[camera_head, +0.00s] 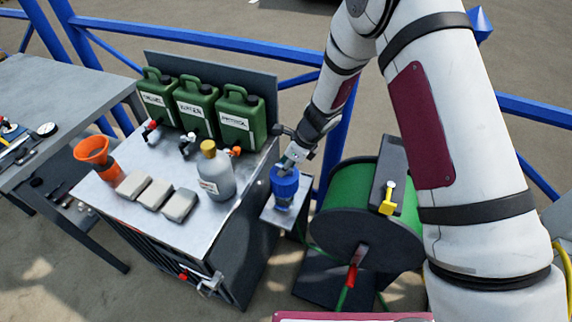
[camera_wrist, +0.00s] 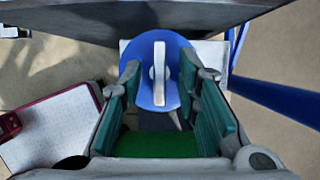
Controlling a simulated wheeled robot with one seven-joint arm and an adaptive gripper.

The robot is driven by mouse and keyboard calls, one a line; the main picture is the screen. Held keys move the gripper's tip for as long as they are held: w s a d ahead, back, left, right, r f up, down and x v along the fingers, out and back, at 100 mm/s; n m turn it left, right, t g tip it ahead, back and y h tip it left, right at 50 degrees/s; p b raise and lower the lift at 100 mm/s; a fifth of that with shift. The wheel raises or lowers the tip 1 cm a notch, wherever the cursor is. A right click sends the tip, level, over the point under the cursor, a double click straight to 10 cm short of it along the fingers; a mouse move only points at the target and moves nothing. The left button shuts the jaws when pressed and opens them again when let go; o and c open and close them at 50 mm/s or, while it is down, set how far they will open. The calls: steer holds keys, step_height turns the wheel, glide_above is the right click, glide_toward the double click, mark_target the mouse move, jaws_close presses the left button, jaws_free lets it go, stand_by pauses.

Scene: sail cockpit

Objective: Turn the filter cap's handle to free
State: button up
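The filter cap (camera_head: 285,182) is blue and sits on top of a filter on a small grey stand beside the cabinet. In the wrist view the cap (camera_wrist: 158,98) is a blue disc with a pale raised handle (camera_wrist: 158,68) across its middle, running up and down in the picture. My gripper (camera_wrist: 160,74) is open over the cap. Its teal-padded fingers are on the left and right of the handle, with a gap on each side. In the head view my gripper (camera_head: 292,158) is just above the cap and partly hides its top.
A metal-topped cabinet (camera_head: 115,195) stands left of the stand, with a grey bottle (camera_head: 217,178), an orange funnel (camera_head: 92,150) and green canisters (camera_head: 240,118). A green hose reel (camera_head: 338,200) stands close on the right. Blue rails (camera_head: 200,38) run behind.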

steer(key=shift+c, duration=0.6)
jaws_close()
steer(key=shift+n, duration=0.3)
steer(key=n+b, duration=0.1)
steer(key=n+g+b, duration=0.1)
steer(key=shift+w+f+n, duration=0.1)
steer(key=shift+w+n, duration=0.1)
steer(key=shift+n, duration=0.1)
steer(key=n+g+b, duration=0.1)
steer(key=n+b, duration=0.1)
steer(key=n, duration=0.1)
steer(key=shift+w+n+g+b, duration=0.1)
steer(key=shift+n+g+b, duration=0.2)
steer(key=shift+b, duration=0.1)
steer(key=n+g+b, duration=0.1)
steer(key=n+b, duration=0.1)
steer(key=n, duration=0.1)
steer(key=n+g+h+b, duration=0.1)
steer(key=n+b, duration=0.1)
steer(key=n, duration=0.1)
steer(key=shift+w+a, duration=0.1)
steer(key=n+b, duration=0.1)
steer(key=n, duration=0.1)
steer(key=n+g+h+b, duration=0.1)
steer(key=n, duration=0.2)
steer(key=shift+a+h, duration=0.1)
steer(key=shift+h, duration=0.2)
